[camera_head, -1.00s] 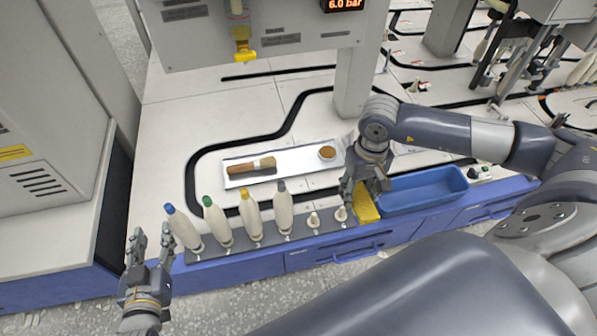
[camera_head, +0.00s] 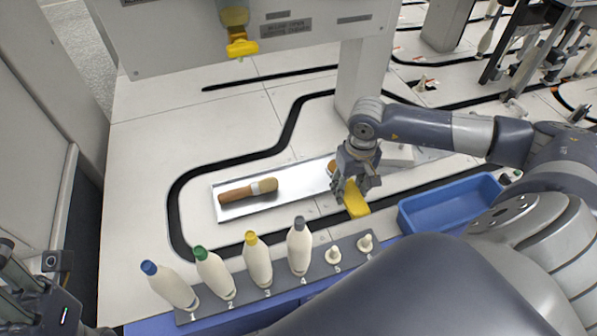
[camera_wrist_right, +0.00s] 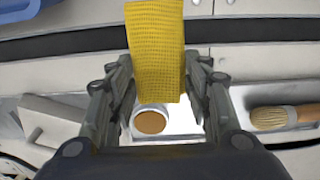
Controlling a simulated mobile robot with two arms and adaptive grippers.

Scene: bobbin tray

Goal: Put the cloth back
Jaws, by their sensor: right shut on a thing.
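The yellow cloth (camera_head: 356,205) hangs from my right gripper (camera_head: 353,185), which is shut on it above the white worktop, at the right end of the metal tray. In the right wrist view the cloth (camera_wrist_right: 156,45) sits between the two fingers of my right gripper (camera_wrist_right: 160,95). The metal tray (camera_head: 298,176) holds a wooden-handled brush (camera_head: 240,191) and a small round tin, partly hidden behind my right gripper; the tin (camera_wrist_right: 150,122) shows better in the right wrist view. My left gripper (camera_head: 30,295) is only partly in view at the lower left, its fingertips unclear.
A blue bin (camera_head: 440,206) stands at the right on the front edge. Several bobbins with coloured tops (camera_head: 257,262) stand upright on a grey numbered rack (camera_head: 318,274); two pegs at its right end are bare. A post (camera_head: 362,75) rises behind my right gripper.

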